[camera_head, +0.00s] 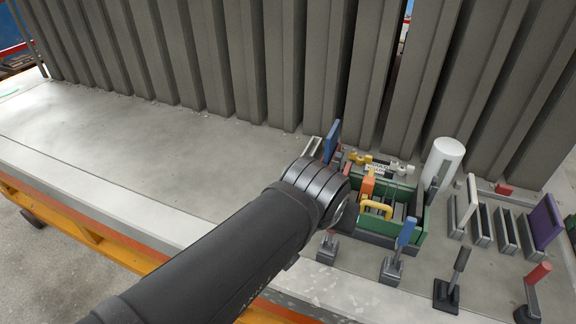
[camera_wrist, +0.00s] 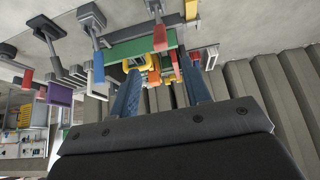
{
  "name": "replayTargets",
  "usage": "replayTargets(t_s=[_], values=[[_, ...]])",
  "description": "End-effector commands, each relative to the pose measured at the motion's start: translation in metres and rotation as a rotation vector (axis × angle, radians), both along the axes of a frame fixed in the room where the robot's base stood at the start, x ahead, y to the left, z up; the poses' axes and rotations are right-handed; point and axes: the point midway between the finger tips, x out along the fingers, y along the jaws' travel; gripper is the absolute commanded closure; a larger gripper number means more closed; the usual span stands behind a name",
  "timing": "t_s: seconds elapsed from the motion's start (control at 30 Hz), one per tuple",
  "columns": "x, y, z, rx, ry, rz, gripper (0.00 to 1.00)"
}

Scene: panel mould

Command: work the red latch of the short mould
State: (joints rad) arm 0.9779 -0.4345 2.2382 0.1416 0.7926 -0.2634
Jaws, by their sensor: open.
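Two red latch handles show in the wrist view. One red handle (camera_wrist: 160,38) stands just beyond my gripper (camera_wrist: 161,78), near the green-walled mould. The other red handle (camera_wrist: 27,77) stands far left there, and in the head view it is the lever (camera_head: 538,273) at lower right. Which of them belongs to the short mould I cannot tell. My gripper is open, its two fingers apart with no latch held between them. In the head view my arm hides the gripper and part of the near lever (camera_head: 327,248). Contact with the near red handle is not visible.
A green box (camera_head: 408,237) holds a yellow handle (camera_head: 376,208) and an orange block (camera_head: 368,184). A blue-handled lever (camera_head: 406,232), black-handled lever (camera_head: 461,258), white cylinder (camera_head: 441,160) and purple panel (camera_head: 546,222) stand rightward. Grey ribbed panels line the back. The left tabletop is clear.

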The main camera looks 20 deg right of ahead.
Motion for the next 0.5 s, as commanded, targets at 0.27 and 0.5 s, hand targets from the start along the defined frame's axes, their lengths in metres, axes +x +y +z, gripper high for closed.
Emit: replayTargets(t_s=[0.27, 0.5], values=[[-0.011, 0.011, 0.025, -0.001, -0.001, 0.000, 0.56], [-0.013, 0.013, 0.029, 0.000, 0.000, 0.000, 0.56]])
